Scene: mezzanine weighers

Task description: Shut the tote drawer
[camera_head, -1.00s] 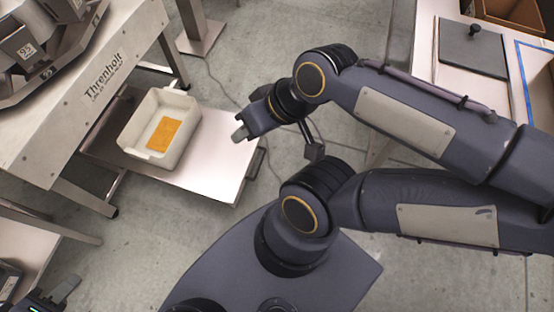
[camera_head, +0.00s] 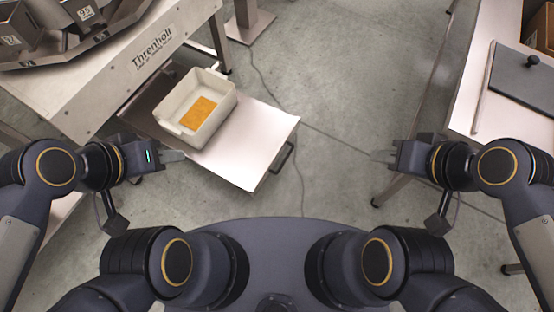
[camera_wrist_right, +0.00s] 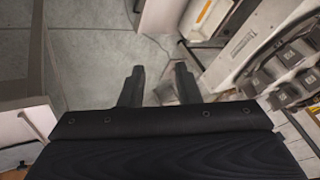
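The tote drawer (camera_head: 262,128) is a pale flat sliding shelf, pulled out from under the machine marked Threnholt. A dark handle (camera_head: 284,157) is on its outer edge. A white tote (camera_head: 229,104) with an orange piece (camera_head: 199,113) inside stands on the drawer; part of both shows at the top of the right wrist view. My left gripper (camera_head: 174,156) is just in front of the drawer's near side, its fingers seen edge-on. My right gripper (camera_head: 381,157) is over the floor, right of the handle and apart from it. In the right wrist view its fingers (camera_wrist_right: 158,85) are apart and empty.
The weigher machine (camera_head: 135,62) stands over the drawer's inner end. A table (camera_head: 500,120) with a dark lidded plate (camera_head: 524,77) is at the right, close to my right arm. Open concrete floor (camera_head: 345,90) lies between them.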

